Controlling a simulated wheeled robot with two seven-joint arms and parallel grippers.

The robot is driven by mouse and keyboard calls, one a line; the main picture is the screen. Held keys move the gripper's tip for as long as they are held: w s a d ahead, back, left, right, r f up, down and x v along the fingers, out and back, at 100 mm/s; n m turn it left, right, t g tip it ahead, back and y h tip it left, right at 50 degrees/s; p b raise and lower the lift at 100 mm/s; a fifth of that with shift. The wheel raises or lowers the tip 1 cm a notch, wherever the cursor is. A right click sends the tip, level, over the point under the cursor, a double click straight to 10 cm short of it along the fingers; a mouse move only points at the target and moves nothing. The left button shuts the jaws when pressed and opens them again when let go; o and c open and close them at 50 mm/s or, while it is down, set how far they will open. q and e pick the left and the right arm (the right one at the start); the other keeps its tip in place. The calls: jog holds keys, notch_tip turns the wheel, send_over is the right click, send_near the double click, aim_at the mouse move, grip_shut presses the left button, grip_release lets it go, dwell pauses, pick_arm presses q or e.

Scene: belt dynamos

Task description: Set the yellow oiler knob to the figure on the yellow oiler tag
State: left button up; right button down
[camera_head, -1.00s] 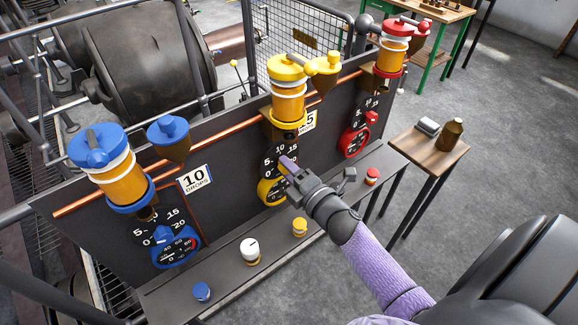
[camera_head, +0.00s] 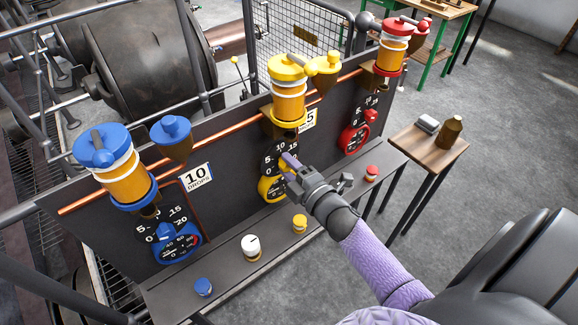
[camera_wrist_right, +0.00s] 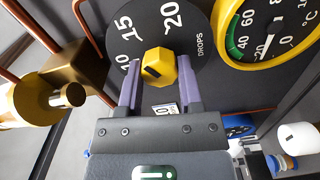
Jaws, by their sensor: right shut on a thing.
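The yellow oiler knob (camera_wrist_right: 158,68) is a hexagon with a dark mark on its face, in the middle of a black drops dial (camera_wrist_right: 185,22) showing 10, 15 and 20. The mark lies on the knob's left part; I cannot tell its exact figure. My right gripper (camera_wrist_right: 160,85) is shut on the knob, one purple finger on each side. In the head view the right gripper (camera_head: 289,161) covers the knob. My left gripper is not in view.
A yellow-rimmed gauge (camera_wrist_right: 268,30) sits beside the dial. The blue oiler (camera_head: 118,170), with its tag (camera_head: 196,178) reading 10 drops, is at the left; the red oiler (camera_head: 394,48) is at the right. A ledge (camera_head: 270,250) with several small capped items runs below the panel.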

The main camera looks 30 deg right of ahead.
jog(key=shift+c, duration=1.3)
grip_release()
jog(key=shift+s, duration=0.1)
jog(key=s, duration=0.9)
jog(key=shift+s+d+p, duration=0.4)
jog(key=shift+p, duration=0.05)
